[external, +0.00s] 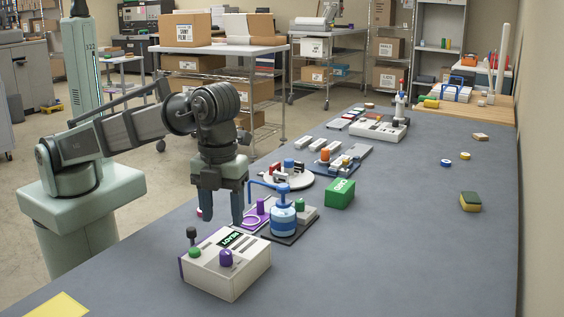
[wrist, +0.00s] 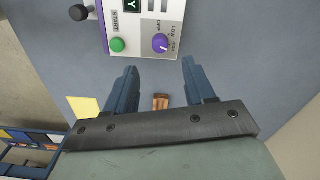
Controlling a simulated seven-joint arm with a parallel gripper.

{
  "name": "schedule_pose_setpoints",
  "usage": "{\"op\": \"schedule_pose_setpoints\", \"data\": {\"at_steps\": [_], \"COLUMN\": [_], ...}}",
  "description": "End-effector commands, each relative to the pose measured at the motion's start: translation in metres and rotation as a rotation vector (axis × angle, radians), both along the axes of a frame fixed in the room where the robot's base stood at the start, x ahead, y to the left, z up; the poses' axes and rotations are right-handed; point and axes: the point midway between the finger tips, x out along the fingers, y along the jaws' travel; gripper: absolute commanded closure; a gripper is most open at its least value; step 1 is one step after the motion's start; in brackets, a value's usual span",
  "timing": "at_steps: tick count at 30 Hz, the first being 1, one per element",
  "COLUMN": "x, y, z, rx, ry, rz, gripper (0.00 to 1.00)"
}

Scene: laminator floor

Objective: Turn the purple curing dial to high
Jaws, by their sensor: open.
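The purple curing dial (external: 226,257) stands on top of the pale control box (external: 232,285) at the table's near end. It also shows in the wrist view (wrist: 160,43), with small printed labels around it; its exact setting is hard to read. A green button (wrist: 118,45) marked START is left of it. My gripper (external: 222,210) points down, beyond the box in the external view. In the wrist view my gripper (wrist: 160,65) is open and empty, with the dial just ahead of the gap between its fingertips, apart from both.
A black-knobbed lever (external: 191,233) rises from the box's left side. A blue pump bottle (external: 283,215) and a green box (external: 341,193) stand farther along the table. A yellow sheet (external: 60,306) lies at the near left. The table's right side is mostly clear.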

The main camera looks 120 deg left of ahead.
Motion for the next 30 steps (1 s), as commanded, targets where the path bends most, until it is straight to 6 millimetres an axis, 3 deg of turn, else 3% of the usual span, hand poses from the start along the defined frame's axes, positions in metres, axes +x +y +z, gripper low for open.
{"op": "schedule_pose_setpoints", "data": {"at_steps": [9,15,30], "x": [-0.001,-0.001,0.000], "y": [0.000,0.000,0.000], "z": [-0.052,-0.074,-0.088], "rx": [-0.001,0.000,-0.001], "ry": [0.002,0.001,0.000], "rz": [0.001,0.001,0.001], "gripper": [0.46,0.46,0.46]}}
